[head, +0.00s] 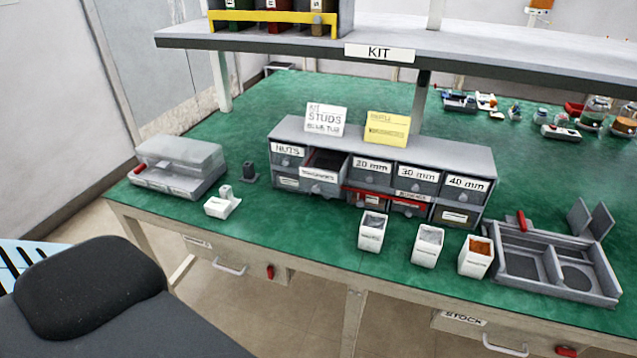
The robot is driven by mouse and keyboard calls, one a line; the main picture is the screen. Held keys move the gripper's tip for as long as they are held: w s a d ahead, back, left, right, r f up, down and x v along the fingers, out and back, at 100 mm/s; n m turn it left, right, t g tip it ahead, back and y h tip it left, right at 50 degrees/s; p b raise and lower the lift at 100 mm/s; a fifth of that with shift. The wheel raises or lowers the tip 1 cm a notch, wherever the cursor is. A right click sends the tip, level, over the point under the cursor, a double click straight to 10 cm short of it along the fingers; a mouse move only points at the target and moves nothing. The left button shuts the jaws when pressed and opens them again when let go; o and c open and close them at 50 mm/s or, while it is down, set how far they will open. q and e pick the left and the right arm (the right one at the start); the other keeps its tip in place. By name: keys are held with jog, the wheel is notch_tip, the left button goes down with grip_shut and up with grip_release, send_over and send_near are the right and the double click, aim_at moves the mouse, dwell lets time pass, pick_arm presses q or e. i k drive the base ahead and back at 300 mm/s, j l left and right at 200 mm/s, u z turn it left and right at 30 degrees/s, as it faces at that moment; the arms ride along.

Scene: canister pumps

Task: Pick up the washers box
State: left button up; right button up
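No box label clearly reads "washers". A grey drawer cabinet (437,169) stands mid-table, with drawers labelled NUTS, 20 mm, 30 mm and 40 mm. One upper drawer (322,178) beside NUTS is pulled out; its label is too small to read surely and its inside looks dark. Three small white open boxes stand in front of the cabinet: a left box (371,233), a middle box (427,247) and a right box (474,260) with orange contents. The contents of the other two look greyish. Neither of my grippers is in view.
A grey compartment tray (555,295) is at right. The KIT shelf (300,43) overhangs the back.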

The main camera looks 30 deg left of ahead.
aim_at(427, 247)
jog(key=i+l+u, duration=0.35)
jog(key=l, duration=0.2)
jog(key=i+l+u, duration=0.4)
jog(key=l, duration=0.25)
jog(key=l+u, duration=0.15)
jog(key=l, duration=0.15)
jog(key=i+l+u, duration=0.2)
jog(key=l, duration=0.2)
jog(key=k, duration=0.05)
